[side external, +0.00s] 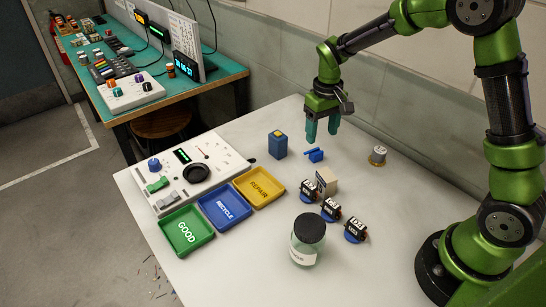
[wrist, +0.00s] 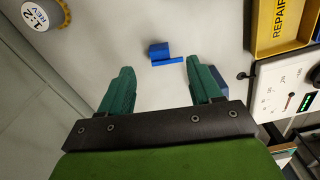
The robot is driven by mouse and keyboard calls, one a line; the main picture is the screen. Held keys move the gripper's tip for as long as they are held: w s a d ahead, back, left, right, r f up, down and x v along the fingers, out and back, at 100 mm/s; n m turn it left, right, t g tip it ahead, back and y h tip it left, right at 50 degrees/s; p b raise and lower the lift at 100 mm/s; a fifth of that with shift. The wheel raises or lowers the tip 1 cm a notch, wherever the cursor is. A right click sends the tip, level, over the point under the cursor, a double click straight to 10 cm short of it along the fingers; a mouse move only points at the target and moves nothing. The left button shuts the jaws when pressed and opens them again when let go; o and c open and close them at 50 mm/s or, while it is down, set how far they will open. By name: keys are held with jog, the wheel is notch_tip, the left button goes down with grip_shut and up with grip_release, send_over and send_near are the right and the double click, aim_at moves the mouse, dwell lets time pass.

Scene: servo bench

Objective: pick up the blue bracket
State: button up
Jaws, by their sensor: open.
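The blue bracket (side external: 315,155) lies on the white bench, a small block with a thin arm. It also shows in the wrist view (wrist: 160,53), ahead of the fingertips and between their lines. My gripper (side external: 321,139) has teal fingers pointing down above the bench, close to the bracket in the side view. In the wrist view my gripper (wrist: 164,80) is open, with nothing between its fingers. The exact height of the fingertips over the bracket is hard to tell.
A blue box (side external: 278,145) stands left of the bracket. Green, blue and yellow trays (side external: 259,188) lie at left.

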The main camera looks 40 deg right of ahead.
aim_at(319, 153)
notch_tip(319, 153, down, 7)
jog(key=shift+w+d+f, duration=0.1)
jog(key=shift+d+f, duration=0.05)
dwell(0.4)
jog(key=shift+c, duration=0.5)
jog(key=c, duration=1)
